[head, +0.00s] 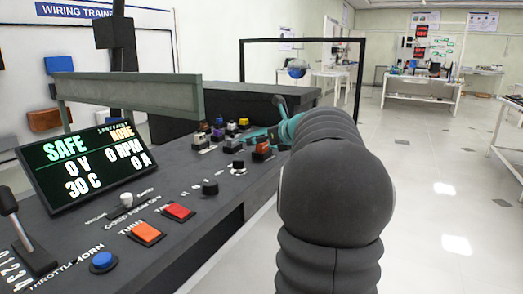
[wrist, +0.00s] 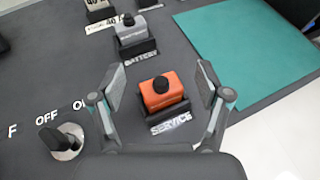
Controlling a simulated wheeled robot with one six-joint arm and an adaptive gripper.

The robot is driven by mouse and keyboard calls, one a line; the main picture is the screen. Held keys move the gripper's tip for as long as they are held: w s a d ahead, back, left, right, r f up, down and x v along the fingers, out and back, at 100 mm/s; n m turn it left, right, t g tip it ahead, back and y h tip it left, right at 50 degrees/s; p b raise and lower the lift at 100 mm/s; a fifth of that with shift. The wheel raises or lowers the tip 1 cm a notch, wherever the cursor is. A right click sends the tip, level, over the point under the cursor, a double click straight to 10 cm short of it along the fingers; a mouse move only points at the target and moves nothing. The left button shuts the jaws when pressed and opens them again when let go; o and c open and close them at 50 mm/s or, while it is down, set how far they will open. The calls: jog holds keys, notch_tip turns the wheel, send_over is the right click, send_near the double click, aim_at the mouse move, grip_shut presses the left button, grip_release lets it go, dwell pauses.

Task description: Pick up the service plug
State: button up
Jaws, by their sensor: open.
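The service plug (wrist: 163,93) is an orange block with a black round knob on top. It sits in a black holder above a label reading SERVICE. In the head view it shows small (head: 262,147), just left of my arm. My gripper (wrist: 160,82) is open, with one finger on each side of the plug in the wrist view. Gaps show between the fingers and the plug, and nothing is held. How high the fingertips are above the plug is hard to tell. In the head view my arm covers most of the gripper.
A grey battery plug (wrist: 133,32) stands in a holder just beyond. A rotary switch (wrist: 63,140) marked OFF is at the lower left. A teal mat (wrist: 245,45) lies flat at the right. In the head view, a display (head: 90,165) and buttons occupy the panel's near left.

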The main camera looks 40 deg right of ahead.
jog(key=c, duration=1.2)
jog(key=shift+c, duration=0.2)
